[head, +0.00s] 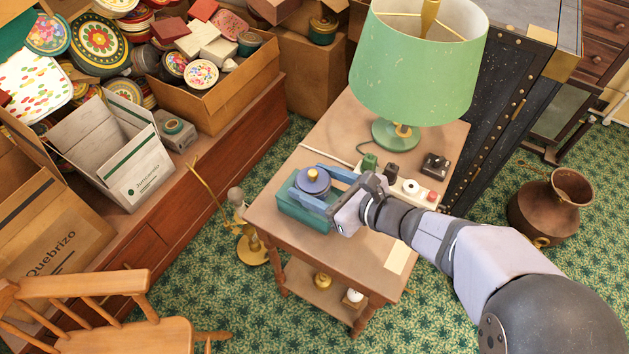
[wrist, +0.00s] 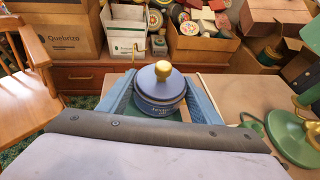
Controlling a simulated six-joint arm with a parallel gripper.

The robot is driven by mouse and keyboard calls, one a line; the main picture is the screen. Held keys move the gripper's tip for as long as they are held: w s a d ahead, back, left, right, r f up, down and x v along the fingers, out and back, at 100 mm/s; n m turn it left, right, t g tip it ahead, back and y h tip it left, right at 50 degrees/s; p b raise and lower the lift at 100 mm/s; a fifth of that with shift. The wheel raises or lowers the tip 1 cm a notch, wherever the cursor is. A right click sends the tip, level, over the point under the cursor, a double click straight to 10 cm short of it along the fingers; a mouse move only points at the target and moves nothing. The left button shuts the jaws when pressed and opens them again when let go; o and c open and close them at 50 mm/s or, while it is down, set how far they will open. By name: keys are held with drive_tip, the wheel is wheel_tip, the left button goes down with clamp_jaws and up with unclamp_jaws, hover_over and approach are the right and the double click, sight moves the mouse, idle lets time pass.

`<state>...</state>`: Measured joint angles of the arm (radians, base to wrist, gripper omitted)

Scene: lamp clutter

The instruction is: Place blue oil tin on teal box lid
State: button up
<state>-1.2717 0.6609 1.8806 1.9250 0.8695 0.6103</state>
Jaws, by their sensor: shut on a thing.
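The blue oil tin (head: 312,181) is round with a yellow knob on top. It is upright, at the teal box (head: 293,207) on the small wooden table. My gripper (head: 318,187) is shut on the tin, one blue finger on each side. In the wrist view the tin (wrist: 160,92) sits between the two fingers, with lettering on its front. The teal box lid shows only in part around the tin; whether the tin's base touches it is hidden.
A green lamp (head: 418,70) stands behind on the table, with small jars and a white-and-red switch block (head: 411,189) near my arm. A paper slip (head: 397,258) lies at the table's right edge. A brass candlestick (head: 246,228) stands left of the table.

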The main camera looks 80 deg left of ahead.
drive_tip(key=shift+f, duration=0.15)
drive_tip(key=o, duration=1.3)
drive_tip(key=shift+r, duration=0.25)
drive_tip(key=shift+v, duration=6)
